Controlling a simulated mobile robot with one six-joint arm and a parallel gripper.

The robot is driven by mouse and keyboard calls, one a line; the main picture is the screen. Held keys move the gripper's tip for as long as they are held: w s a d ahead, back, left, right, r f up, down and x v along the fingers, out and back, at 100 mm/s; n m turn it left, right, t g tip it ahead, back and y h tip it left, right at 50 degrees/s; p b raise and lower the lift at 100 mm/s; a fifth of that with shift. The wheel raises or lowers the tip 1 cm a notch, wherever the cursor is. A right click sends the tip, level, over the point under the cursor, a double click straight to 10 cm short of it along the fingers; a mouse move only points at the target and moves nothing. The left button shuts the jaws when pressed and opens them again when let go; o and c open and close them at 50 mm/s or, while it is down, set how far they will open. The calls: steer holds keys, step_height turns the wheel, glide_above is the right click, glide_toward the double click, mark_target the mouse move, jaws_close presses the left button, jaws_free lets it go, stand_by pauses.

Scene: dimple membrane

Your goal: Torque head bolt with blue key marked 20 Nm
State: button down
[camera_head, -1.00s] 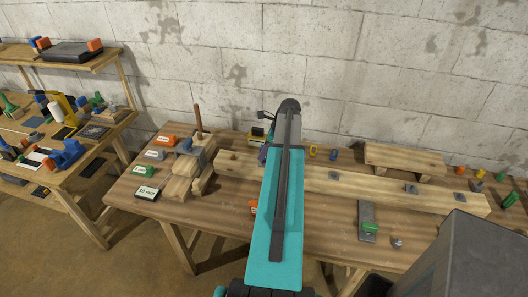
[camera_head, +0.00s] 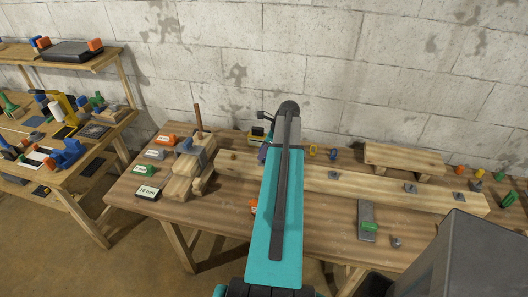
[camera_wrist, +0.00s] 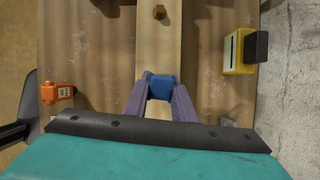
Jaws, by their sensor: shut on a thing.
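My gripper (camera_wrist: 160,92) is shut on a blue key (camera_wrist: 163,86), seen in the wrist view between its two purple fingers. The key is over the long wooden beam (camera_wrist: 158,45); I cannot tell whether it touches the beam. No 20 Nm mark is readable on it. A brown hex bolt head (camera_wrist: 159,12) stands on the beam, ahead of the key and apart from it. In the head view a small brown knob on the beam (camera_head: 233,155) looks like this bolt. There my teal arm hides most of the gripper and the key.
An orange block (camera_wrist: 57,92) lies left of the beam in the wrist view, and a yellow-and-black box (camera_wrist: 240,50) stands to its right. In the head view, a wooden vise-like fixture (camera_head: 188,170) and several labelled blocks (camera_head: 145,170) are at the workbench's left. A concrete-block wall (camera_head: 340,60) is behind.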

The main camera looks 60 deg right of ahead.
steer(key=shift+m+h+p, duration=0.4)
steer(key=shift+m+p, duration=0.05)
steer(key=shift+m, duration=0.55)
steer(key=shift+r+m+h+p, duration=0.1)
steer(key=shift+m+h+p, duration=0.6)
steer(key=shift+m, duration=0.8)
stand_by(0.5)
steer(key=shift+m+g+h+p, duration=0.3)
steer(key=shift+m+p, duration=0.2)
steer(key=shift+m, duration=0.65)
steer(key=shift+m+g+h+p, duration=0.2)
steer(key=shift+m+h+p, duration=0.25)
steer(key=shift+m, duration=0.7)
stand_by(0.9)
steer(key=shift+n+y, duration=0.25)
steer(key=shift+n, duration=0.25)
steer(key=shift+r+p, duration=0.75)
steer(key=shift+r, duration=0.65)
